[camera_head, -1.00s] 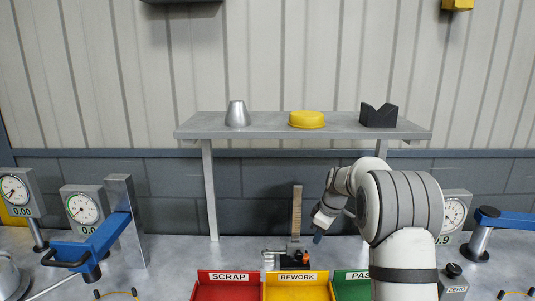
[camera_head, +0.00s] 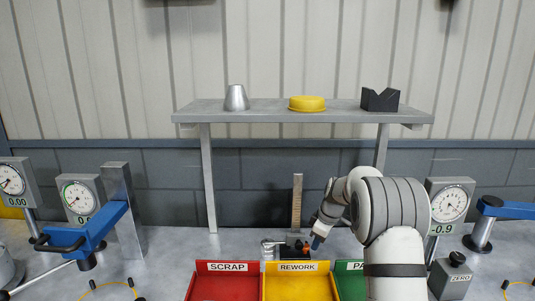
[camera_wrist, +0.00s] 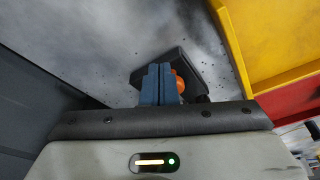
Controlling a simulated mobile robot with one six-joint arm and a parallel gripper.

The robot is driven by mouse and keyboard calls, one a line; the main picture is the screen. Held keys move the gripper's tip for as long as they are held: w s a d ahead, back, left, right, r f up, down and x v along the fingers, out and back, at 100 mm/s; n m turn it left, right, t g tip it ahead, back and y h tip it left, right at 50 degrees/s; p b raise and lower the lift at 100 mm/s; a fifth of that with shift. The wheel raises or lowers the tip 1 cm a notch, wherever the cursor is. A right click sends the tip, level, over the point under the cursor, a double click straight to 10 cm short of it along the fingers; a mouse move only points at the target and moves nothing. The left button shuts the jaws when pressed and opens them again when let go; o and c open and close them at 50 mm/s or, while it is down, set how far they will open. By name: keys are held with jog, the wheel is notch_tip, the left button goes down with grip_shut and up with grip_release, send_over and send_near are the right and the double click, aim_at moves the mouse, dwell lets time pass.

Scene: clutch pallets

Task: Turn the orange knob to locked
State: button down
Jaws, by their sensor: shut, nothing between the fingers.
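The orange knob (camera_wrist: 180,84) shows in the wrist view, partly hidden behind my gripper's fingers, on a dark block (camera_wrist: 188,68). In the head view the orange part (camera_head: 306,249) is small, on a dark fixture (camera_head: 290,240) behind the REWORK bin. The knob's locked or unlocked marking cannot be read. My gripper (camera_wrist: 156,84) is shut and empty, its blue fingers together just left of the knob in the wrist view. In the head view my gripper (camera_head: 316,243) is just right of the fixture, close to the knob; whether it touches cannot be told.
A red SCRAP bin (camera_head: 227,267), yellow REWORK bin (camera_head: 297,267) and green bin (camera_head: 349,266) stand in front. An upright ruler-like post (camera_head: 297,200) rises behind the fixture. A shelf (camera_head: 300,115) spans above. Dial gauges (camera_head: 77,197) stand at both sides.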

jog(key=shift+a, duration=0.25)
dwell(0.8)
jog(key=shift+s+a+b, duration=0.35)
jog(key=shift+s+b, duration=0.35)
jog(key=shift+b, duration=0.55)
jog(key=shift+s+a+b, duration=0.25)
jog(key=shift+b, duration=0.1)
jog(key=shift+s+d+b, duration=0.2)
jog(key=shift+s+b, duration=0.05)
jog(key=shift+b, duration=0.05)
jog(key=shift+d+r, duration=0.1)
jog(key=shift+r, duration=0.05)
jog(key=p+v, duration=0.1)
jog(key=v, duration=0.1)
jog(key=p+v, duration=0.1)
jog(key=a+p+v, duration=0.1)
jog(key=v, duration=0.1)
jog(key=shift+w+r+p, duration=0.25)
jog(key=shift+r+p, duration=0.1)
jog(key=shift+r, duration=0.1)
